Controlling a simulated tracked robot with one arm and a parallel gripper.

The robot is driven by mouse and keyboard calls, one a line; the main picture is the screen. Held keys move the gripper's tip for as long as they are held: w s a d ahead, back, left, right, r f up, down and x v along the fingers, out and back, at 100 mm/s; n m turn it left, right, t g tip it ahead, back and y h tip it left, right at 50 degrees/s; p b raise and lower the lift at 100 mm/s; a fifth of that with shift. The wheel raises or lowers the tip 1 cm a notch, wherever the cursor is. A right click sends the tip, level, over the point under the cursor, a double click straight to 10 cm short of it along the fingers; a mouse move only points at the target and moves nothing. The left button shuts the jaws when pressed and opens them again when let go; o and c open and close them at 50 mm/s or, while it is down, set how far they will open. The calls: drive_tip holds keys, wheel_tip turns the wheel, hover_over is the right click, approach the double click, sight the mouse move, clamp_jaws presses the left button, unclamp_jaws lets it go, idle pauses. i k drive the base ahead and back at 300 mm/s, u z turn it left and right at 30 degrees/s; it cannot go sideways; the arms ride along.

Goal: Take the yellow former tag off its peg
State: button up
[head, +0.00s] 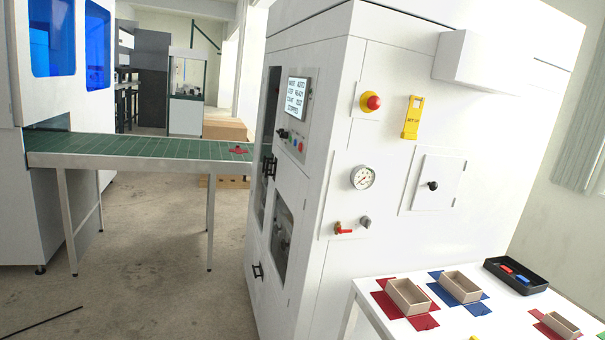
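The yellow former tag (411,119) hangs on the white side panel of the machine (335,120), upper right of the picture's middle. It is a narrow upright plate with dark lettering, and its top end sits at the peg. The peg itself is too small to make out clearly. My gripper is not in view.
A red emergency button (371,102), a pressure gauge (363,177) and a red-handled valve (342,228) are on the same panel. A small door (438,183) is below the tag. A white table (374,312) with boxes stands at lower right. Open floor (150,280) lies left, under a green conveyor (130,148).

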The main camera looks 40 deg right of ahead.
sight(413, 115)
drive_tip(key=u, duration=0.1)
drive_tip(key=i, duration=2.45)
drive_tip(key=z, duration=3.15)
drive_tip(key=i, duration=1.05)
drive_tip(key=u, duration=0.05)
